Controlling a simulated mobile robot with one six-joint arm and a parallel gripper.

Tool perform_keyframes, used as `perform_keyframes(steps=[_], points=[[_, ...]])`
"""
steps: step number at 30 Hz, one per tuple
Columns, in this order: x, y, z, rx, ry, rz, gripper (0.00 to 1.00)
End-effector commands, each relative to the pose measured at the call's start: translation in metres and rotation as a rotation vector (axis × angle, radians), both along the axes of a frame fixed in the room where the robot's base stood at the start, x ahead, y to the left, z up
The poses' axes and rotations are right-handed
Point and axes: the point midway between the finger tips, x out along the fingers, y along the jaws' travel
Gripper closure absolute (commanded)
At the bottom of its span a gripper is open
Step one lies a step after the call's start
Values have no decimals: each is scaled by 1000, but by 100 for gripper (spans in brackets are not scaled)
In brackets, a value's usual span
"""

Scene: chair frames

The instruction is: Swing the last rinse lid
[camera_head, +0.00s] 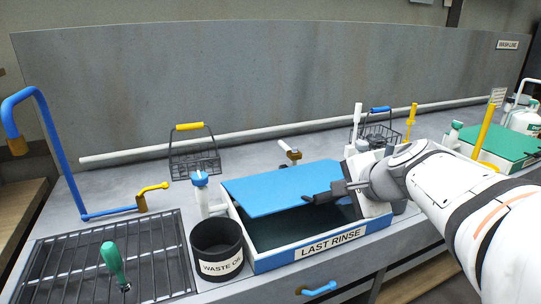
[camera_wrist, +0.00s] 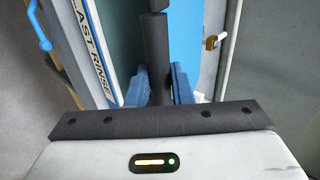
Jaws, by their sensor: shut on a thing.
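The blue last rinse lid (camera_head: 265,190) is tilted partly open over its white and blue tank (camera_head: 272,261), which is labelled LAST RINSE. A dark gap shows between the lid and the tank's front wall. My gripper (camera_head: 318,196) reaches in from the right at the lid's right part, its dark fingers shut. In the wrist view, the dark fingers (camera_wrist: 157,50) run up the middle between blue brackets, with the tank's labelled wall (camera_wrist: 90,40) to the left. The fingers and my arm hide the held part, which I take to be the lid's handle.
A black waste oil bin (camera_head: 217,262) stands close at the tank's left. A wire rack (camera_head: 75,262) with a green-handled tool (camera_head: 112,260) lies further left. Wire baskets (camera_head: 195,163) stand behind. A green lid (camera_head: 500,140) is at the right. Bench space behind the tank is partly free.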

Motion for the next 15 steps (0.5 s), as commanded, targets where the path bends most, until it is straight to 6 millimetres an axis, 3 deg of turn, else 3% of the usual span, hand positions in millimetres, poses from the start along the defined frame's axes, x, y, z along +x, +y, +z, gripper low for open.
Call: perform_keyframes(steps=[8,15], points=[[0,0,-1,0,-1,-1,100],[-5,-2,-26,0,-1,-2,100]])
